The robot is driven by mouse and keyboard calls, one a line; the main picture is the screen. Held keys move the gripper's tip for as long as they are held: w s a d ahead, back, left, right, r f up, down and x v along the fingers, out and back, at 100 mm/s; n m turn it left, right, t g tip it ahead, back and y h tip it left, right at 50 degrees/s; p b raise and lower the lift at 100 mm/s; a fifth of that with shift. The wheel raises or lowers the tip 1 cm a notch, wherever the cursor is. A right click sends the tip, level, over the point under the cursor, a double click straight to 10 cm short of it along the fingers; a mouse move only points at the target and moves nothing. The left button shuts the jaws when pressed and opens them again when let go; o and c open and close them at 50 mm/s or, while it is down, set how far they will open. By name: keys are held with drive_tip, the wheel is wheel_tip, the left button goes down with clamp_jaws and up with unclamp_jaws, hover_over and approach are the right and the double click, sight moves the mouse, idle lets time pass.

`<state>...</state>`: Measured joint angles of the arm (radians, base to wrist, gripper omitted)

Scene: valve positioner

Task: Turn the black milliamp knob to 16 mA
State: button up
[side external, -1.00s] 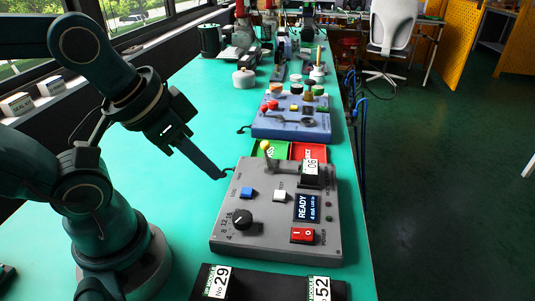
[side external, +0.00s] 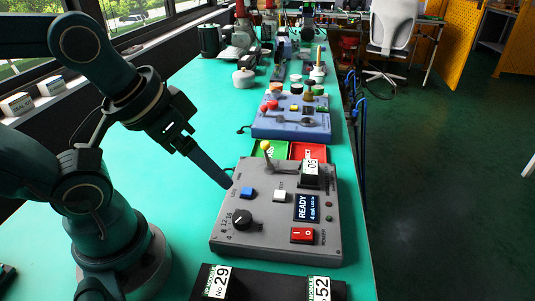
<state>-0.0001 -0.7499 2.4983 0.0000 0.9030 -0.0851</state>
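The black milliamp knob (side external: 243,219) sits at the lower left of the grey valve positioner box (side external: 270,236). Scale numbers run around its left and upper side; a pale pointer mark is on its top, but its exact reading is too small to tell. The box's display (side external: 307,208) shows READY, with a smaller line that seems to say 4 mA. My gripper (side external: 229,184) points down and right at the box's upper left edge, up and left of the knob and apart from it. It is seen side-on, so the gap between its fingers is hidden.
Green (side external: 272,148) and red (side external: 308,151) trays and a blue panel (side external: 291,128) stand behind. A black numbered module (side external: 265,285) lies in front.

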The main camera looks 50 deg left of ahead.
drive_tip(key=n, duration=0.2)
drive_tip(key=n+g, duration=0.5)
drive_tip(key=n, duration=0.3)
hover_over(242, 217)
wheel_tip(242, 217, down, 5)
drive_tip(key=shift+w+f, duration=0.1)
drive_tip(key=shift+f+g, duration=0.3)
drive_tip(key=shift+f, duration=2.65)
clamp_jaws()
